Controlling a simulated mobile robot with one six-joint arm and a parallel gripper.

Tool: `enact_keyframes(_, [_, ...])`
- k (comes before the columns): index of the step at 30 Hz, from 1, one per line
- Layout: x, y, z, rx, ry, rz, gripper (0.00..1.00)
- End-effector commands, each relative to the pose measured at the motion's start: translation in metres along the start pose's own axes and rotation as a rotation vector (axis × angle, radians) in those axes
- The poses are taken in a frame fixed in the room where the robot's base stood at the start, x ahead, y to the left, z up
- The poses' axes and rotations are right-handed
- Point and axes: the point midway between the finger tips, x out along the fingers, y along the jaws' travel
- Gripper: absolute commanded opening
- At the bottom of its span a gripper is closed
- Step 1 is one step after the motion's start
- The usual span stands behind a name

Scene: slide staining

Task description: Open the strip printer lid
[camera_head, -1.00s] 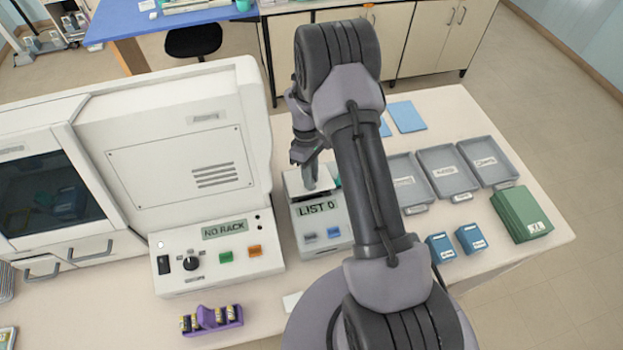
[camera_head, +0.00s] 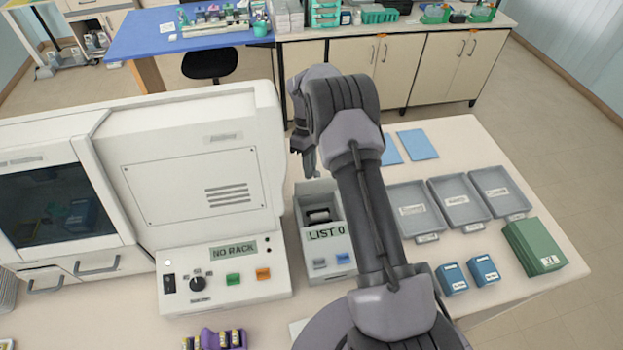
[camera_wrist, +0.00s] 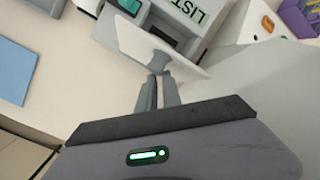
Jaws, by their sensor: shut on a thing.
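The strip printer (camera_head: 336,268) is a small white box with a "LIST 0" display and a blue and a grey button, right of the large white machine. Its top is open and shows a dark bay with a roll inside. Its lid, a white plate with a grey knob, is swung up steeply at the back and shows best in the wrist view (camera_wrist: 126,38). My gripper (camera_wrist: 160,78) is shut on the lid's knob. In the head view my gripper (camera_head: 309,165) is behind the printer's top, partly hidden by my arm.
The large white machine (camera_head: 190,180) with a "NO RACK" display stands close on the left. Grey trays (camera_head: 418,228), two blue boxes (camera_head: 452,280) and a green box (camera_head: 536,246) are to the right. A purple rack (camera_head: 236,340) is in front. Blue sheets (camera_head: 417,144) lie behind.

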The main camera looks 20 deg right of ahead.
Motion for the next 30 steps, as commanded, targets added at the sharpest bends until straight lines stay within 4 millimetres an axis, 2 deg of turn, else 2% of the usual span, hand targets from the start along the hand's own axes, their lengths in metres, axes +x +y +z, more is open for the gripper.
enact_keyframes(1, [0.003,0.012,0.002,-0.002,-0.007,0.014,0.0])
enact_keyframes(5, [0.002,0.019,-0.005,-0.002,-0.008,0.014,0.0])
enact_keyframes(9, [0.0,0.016,-0.005,-0.001,-0.008,0.01,0.27])
enact_keyframes(12, [0.0,0.015,-0.005,-0.001,-0.008,0.008,0.42])
enact_keyframes(20, [-0.001,0.014,-0.006,0.0,-0.008,0.006,0.42])
enact_keyframes(23, [-0.008,0.014,-0.007,0.0,-0.006,0.007,0.42])
enact_keyframes(26, [-0.026,0.014,-0.007,0.001,-0.006,0.008,0.42])
enact_keyframes(30, [-0.064,0.013,-0.007,0.002,-0.005,0.009,0.42])
